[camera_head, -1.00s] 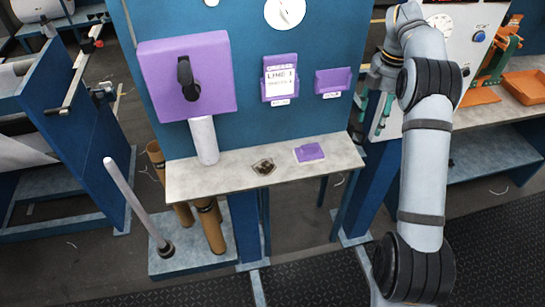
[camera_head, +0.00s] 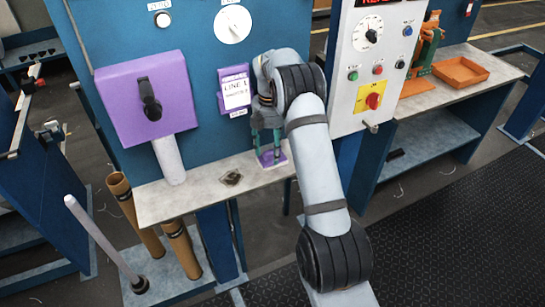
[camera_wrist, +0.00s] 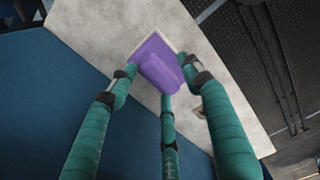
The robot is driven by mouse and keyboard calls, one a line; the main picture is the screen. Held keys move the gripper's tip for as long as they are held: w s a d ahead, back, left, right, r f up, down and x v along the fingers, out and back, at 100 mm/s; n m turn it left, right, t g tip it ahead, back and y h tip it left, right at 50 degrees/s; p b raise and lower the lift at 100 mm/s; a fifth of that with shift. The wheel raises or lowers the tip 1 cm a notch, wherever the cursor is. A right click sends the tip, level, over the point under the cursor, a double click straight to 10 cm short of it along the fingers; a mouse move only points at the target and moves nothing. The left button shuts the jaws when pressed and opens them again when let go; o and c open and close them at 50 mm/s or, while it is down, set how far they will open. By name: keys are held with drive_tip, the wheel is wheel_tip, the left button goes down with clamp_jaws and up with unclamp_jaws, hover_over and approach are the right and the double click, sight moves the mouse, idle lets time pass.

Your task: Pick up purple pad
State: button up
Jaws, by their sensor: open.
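The purple pad (camera_head: 272,159) lies on the right part of the light grey shelf (camera_head: 207,181) below the blue panel. My gripper (camera_head: 267,147) points down just above it and partly hides it. In the wrist view the pad (camera_wrist: 157,52) is a purple plate with a raised purple block on top and a pale edge. My gripper (camera_wrist: 160,74) is open there, its teal fingers spread around the raised block. I cannot tell whether any finger touches it.
A dark small item (camera_head: 232,178) lies on the shelf left of the pad. A purple box with a black handle (camera_head: 150,98) and a purple holder with a "LINE 1" card (camera_head: 236,92) are on the panel. A switch panel (camera_head: 369,70) stands right of my arm.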

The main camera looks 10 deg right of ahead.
sight(270, 151)
drive_tip(key=shift+f, duration=0.25)
drive_tip(key=shift+a, duration=0.2)
drive_tip(key=shift+c, duration=0.4)
drive_tip(key=shift+r, duration=0.1)
clamp_jaws()
drive_tip(key=shift+w+r, duration=0.15)
drive_tip(key=shift+r, duration=0.35)
drive_tip(key=r, duration=0.1)
drive_tip(key=r+b, duration=0.1)
drive_tip(key=r, duration=0.1)
drive_tip(key=shift+s+d+r, duration=0.1)
drive_tip(key=shift+s, duration=0.3)
drive_tip(key=s+d+r+b, duration=0.2)
drive_tip(key=s+r+b, duration=0.2)
drive_tip(key=s, duration=0.7)
wheel_tip(270, 151, up, 3)
drive_tip(key=shift+f, duration=0.1)
